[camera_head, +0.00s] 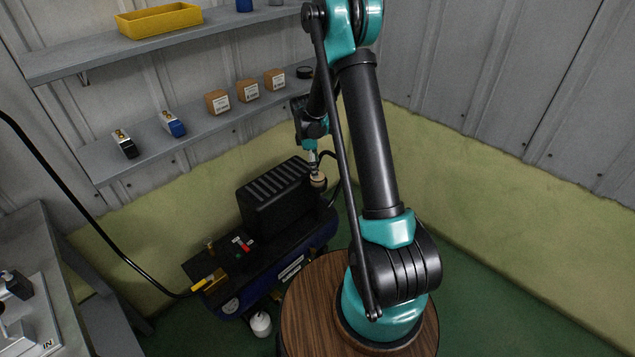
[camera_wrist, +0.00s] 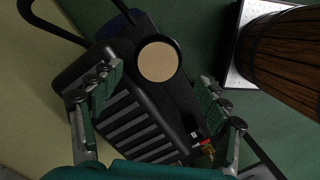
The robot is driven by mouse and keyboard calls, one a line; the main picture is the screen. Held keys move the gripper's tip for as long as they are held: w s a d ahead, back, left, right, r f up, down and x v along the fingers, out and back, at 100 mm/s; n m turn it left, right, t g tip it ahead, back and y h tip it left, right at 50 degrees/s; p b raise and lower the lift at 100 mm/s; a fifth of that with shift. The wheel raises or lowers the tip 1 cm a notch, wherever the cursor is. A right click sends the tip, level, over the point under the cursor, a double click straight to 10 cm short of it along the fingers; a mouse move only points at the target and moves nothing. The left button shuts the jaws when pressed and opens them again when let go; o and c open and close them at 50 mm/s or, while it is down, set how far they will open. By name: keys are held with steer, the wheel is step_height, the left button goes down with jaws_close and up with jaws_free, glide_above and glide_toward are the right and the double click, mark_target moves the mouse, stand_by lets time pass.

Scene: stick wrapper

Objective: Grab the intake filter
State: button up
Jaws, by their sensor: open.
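The intake filter appears to be the small round part with a tan top (camera_head: 318,180) at the right end of the black compressor housing. In the wrist view its tan disc with a dark rim (camera_wrist: 158,61) faces the camera. My gripper (camera_head: 312,158) is just above it in the head view, pointing down. In the wrist view my gripper (camera_wrist: 160,80) is open, with one finger to each side of the disc in the picture and nothing held. I cannot tell the exact height gap between fingertips and filter.
The black ribbed compressor housing (camera_head: 274,198) sits on a blue tank (camera_head: 250,285), with a red fitting (camera_head: 242,245) and a black hose nearby. Shelves with boxes (camera_head: 217,101) line the back wall. A round wooden stand (camera_head: 305,310) is beneath my arm.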

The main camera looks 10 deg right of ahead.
mark_target(318, 181)
steer(key=shift+w+d+f, duration=0.1)
steer(key=shift+d+f, duration=0.1)
steer(key=shift+f, duration=1.05)
steer(key=shift+d+f, duration=0.2)
steer(key=shift+f, duration=1.05)
steer(key=c, duration=1.2)
steer(key=shift+r, duration=0.1)
steer(key=shift+c, duration=0.2)
